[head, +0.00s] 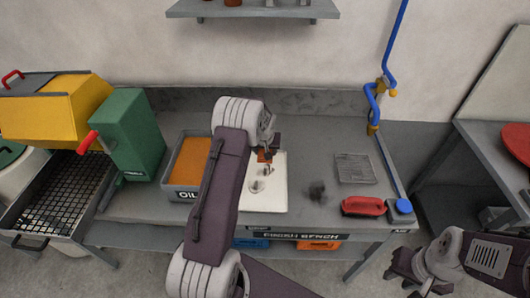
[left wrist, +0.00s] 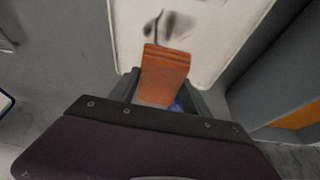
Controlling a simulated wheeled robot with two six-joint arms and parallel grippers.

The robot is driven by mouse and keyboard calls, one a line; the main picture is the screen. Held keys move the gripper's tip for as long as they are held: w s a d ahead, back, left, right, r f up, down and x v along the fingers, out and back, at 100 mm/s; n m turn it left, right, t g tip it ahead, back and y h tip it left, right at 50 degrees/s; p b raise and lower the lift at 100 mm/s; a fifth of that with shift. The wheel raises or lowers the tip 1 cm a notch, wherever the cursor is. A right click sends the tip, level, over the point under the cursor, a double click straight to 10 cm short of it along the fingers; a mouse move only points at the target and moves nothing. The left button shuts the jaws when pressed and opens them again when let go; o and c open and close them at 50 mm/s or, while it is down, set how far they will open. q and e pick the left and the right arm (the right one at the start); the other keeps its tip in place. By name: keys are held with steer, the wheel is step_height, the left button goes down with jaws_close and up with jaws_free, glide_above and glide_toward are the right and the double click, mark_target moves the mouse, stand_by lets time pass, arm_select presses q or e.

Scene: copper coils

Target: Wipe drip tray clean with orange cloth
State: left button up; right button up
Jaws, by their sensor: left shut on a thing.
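The white drip tray (head: 275,203) lies on the bench, with dark smudges on its surface. It also shows in the left wrist view (left wrist: 220,35), smudged near its middle. My left gripper (head: 265,153) is over the tray's far part, shut on the orange cloth (left wrist: 165,72). The cloth looks like a stiff, folded orange-brown strip and reaches over the tray beside the smudges. I cannot tell whether it touches the tray. My left arm hides the tray's left side in the head view. My right gripper (head: 404,270) is off the bench at lower right; its jaw opening is unclear.
An oil bin (head: 180,193) with orange contents stands left of the tray. A green box (head: 137,138) stands farther left.

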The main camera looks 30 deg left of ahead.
arm_select(q)
steer(key=shift+w+r+p, duration=0.15)
steer(key=shift+r+p, duration=0.35)
steer(key=shift+r, duration=0.4)
steer(key=shift+r+p, duration=0.35)
steer(key=shift+r, duration=0.25)
steer(key=shift+f, duration=0.1)
